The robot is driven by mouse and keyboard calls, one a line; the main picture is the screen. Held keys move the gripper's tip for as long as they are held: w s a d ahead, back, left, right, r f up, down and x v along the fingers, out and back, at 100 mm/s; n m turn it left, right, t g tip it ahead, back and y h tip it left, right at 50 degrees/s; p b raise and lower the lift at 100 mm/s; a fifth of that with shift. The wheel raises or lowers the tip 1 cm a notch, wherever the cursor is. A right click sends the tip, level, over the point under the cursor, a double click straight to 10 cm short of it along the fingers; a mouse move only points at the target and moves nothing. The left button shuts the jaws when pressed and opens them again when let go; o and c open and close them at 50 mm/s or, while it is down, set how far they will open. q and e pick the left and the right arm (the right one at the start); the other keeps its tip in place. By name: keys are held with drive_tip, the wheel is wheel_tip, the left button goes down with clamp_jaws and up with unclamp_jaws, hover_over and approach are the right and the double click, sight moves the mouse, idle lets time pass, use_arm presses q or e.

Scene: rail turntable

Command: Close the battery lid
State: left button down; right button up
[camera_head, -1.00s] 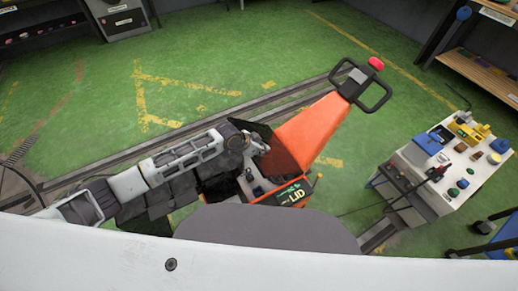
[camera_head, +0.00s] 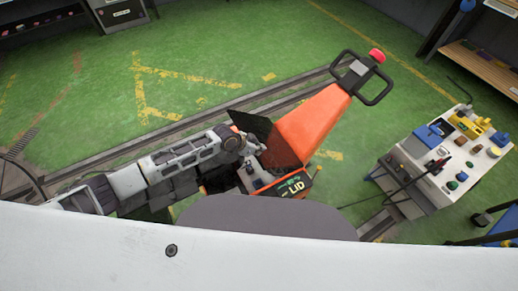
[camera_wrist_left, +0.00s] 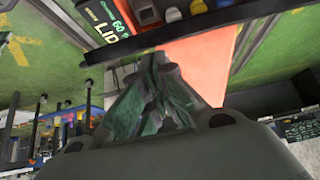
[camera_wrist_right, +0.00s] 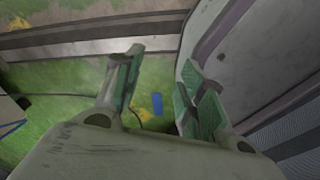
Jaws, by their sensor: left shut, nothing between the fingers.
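The orange machine (camera_head: 312,120) stands mid-view with its tiller handle (camera_head: 362,73) and red knob. A dark flat panel, seemingly the battery lid (camera_head: 253,124), stands raised at its left side. My right gripper (camera_wrist_right: 160,82) is open and empty, near a pale curved body.
Rails (camera_head: 120,160) run across the green floor behind the machine. A white table (camera_head: 445,165) with blue and yellow items stands at right. Shelves (camera_head: 485,62) are at the upper right.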

use_arm(q)
drive_tip(key=shift+a+f, duration=0.1)
drive_tip(key=shift+f, duration=0.05)
use_arm(e)
drive_tip(key=shift+s+f, duration=0.1)
use_arm(q)
drive_tip(key=shift+s+a+f+b, duration=0.25)
drive_tip(key=shift+a+f+b, duration=0.05)
drive_tip(key=shift+f+b, duration=0.1)
drive_tip(key=shift+s+a+f, duration=0.1)
drive_tip(key=shift+a, duration=0.1)
drive_tip(key=shift+s+a+f+b, duration=0.1)
drive_tip(key=shift+f+b, duration=0.05)
drive_tip(key=shift+b, duration=0.15)
use_arm(e)
drive_tip(key=shift+a+f, duration=0.4)
drive_tip(key=shift+f, duration=0.15)
use_arm(q)
drive_tip(key=shift+f+h, duration=0.1)
drive_tip(key=shift+h, duration=0.2)
